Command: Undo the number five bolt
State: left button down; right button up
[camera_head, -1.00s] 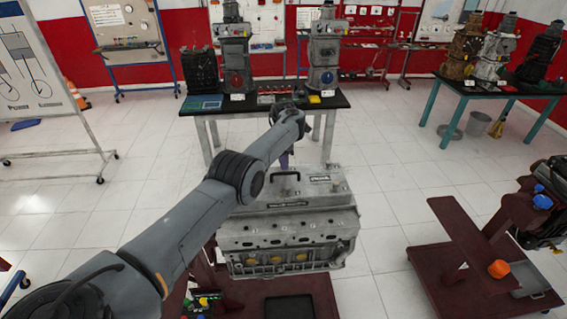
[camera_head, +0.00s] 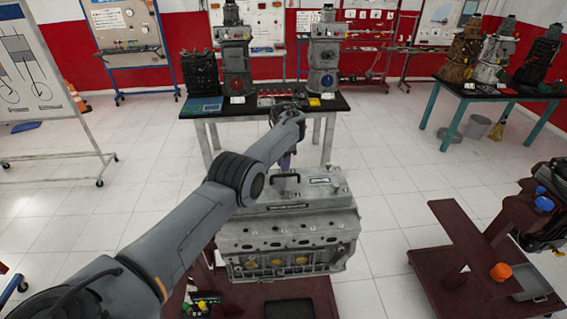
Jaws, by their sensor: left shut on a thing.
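A grey engine block (camera_head: 290,235) with a lighter top cover stands on a dark red stand in the middle of the head view. A black handle shows on its cover. The number five bolt cannot be made out at this size. My left arm reaches in from the lower left across the engine's left side. My left gripper (camera_head: 285,160) points down above the far edge of the engine cover and is shut on a small purple thing, likely a tool. Its tip is partly hidden, so I cannot tell whether it touches the engine. My right gripper is not in view.
A black-topped table (camera_head: 262,105) with engine parts stands behind the engine. A dark red trolley (camera_head: 450,245) with an orange piece (camera_head: 501,272) stands at the right. A whiteboard (camera_head: 45,75) stands at the left.

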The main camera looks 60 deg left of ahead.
pick_arm(q)
jog(key=c, duration=1)
grip_release()
jog(key=shift+r, duration=0.15)
notch_tip(320, 180, up, 11)
jog(key=shift+f, duration=0.2)
